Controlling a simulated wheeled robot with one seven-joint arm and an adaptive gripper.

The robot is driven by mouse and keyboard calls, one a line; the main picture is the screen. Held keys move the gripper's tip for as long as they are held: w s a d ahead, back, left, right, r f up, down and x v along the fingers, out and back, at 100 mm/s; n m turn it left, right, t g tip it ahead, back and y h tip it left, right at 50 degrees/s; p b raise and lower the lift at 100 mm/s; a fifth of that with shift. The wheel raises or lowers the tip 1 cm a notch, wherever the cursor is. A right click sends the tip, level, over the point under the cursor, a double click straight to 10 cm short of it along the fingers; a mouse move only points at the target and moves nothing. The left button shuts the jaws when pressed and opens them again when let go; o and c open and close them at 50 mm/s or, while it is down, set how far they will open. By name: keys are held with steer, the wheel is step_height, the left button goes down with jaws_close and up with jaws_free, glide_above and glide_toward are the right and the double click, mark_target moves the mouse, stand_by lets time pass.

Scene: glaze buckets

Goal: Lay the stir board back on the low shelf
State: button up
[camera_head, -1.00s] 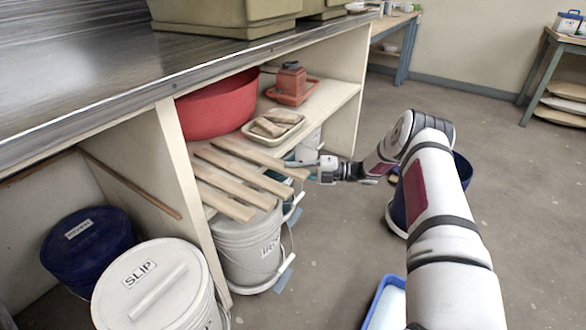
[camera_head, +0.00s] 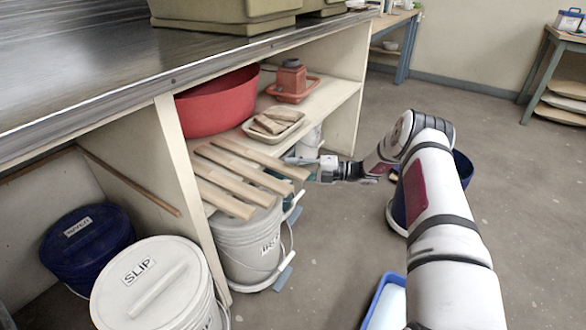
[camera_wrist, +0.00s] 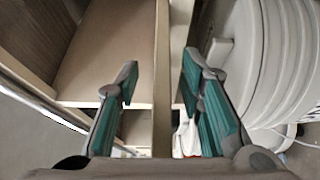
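Several pale wooden boards (camera_head: 240,171) lie side by side on the low shelf (camera_head: 312,112), their near ends sticking out past its front edge over a lidded bucket. I cannot tell which one is the stir board. My gripper (camera_head: 292,160) is by the right ends of the boards, at about shelf height. In the wrist view my gripper (camera_wrist: 160,78) is open, with teal pads apart. A narrow pale wooden strip (camera_wrist: 162,60), seemingly a board seen edge-on, runs between the fingers with a gap on both sides.
A red tub (camera_head: 215,105), a tray with brown pieces (camera_head: 273,123) and an orange-red container (camera_head: 291,80) stand on the shelf. A grey-white bucket (camera_head: 245,245) is below the boards. A SLIP bucket (camera_head: 150,290) stands at front left. The floor on the right is mostly open.

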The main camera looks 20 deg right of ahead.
steer(key=v, duration=1.2)
